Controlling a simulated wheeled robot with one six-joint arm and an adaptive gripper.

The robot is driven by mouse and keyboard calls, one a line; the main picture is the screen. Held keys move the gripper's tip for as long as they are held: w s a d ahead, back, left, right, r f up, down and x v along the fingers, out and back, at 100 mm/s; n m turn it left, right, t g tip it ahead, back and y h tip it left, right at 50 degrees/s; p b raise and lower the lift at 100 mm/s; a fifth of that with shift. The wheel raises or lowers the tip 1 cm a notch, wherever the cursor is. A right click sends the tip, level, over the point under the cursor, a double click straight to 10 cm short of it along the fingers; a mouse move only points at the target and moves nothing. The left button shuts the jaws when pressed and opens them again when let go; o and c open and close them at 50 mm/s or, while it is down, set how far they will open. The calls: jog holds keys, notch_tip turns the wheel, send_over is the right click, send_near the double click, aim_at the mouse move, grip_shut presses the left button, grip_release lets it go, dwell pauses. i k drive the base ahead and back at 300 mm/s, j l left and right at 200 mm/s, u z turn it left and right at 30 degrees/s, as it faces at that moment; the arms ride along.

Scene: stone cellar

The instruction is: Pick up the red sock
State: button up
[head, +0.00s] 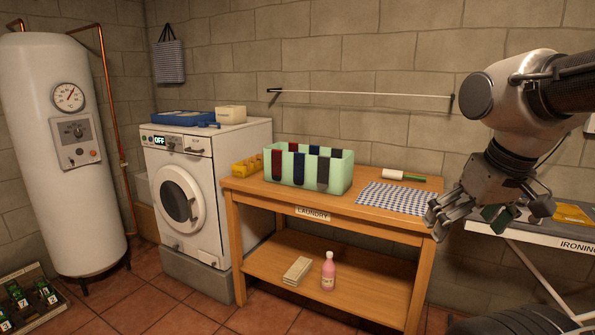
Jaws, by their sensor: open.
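A dark red sock (277,164) hangs over the front rim of a pale green bin (308,182) on the wooden table. It is at the bin's left end, and its upper part runs over the rim. A navy sock (299,167) and a grey sock (323,173) hang to its right on the same rim. More dark cloth shows at the bin's back rim, including a dark red piece (293,147). My gripper (467,214) is open and empty, in front of the table's right end, well to the right of the bin and apart from it.
A blue checked cloth (395,198) and a white roll with a green handle (404,176) lie right of the bin. A yellow object (246,166) stands left of it. A washing machine (200,190) is to the left, an ironing board (540,235) to the right. A thin rail (360,94) crosses the wall above.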

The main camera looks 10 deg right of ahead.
aim_at(276, 154)
jog(key=i+j, duration=0.15)
jog(key=i, duration=0.4)
jog(key=i+j, duration=0.15)
jog(key=i, duration=0.35)
jog(key=i+j, duration=0.1)
jog(key=i, duration=0.45)
jog(key=i+j, duration=0.15)
jog(key=i, duration=0.35)
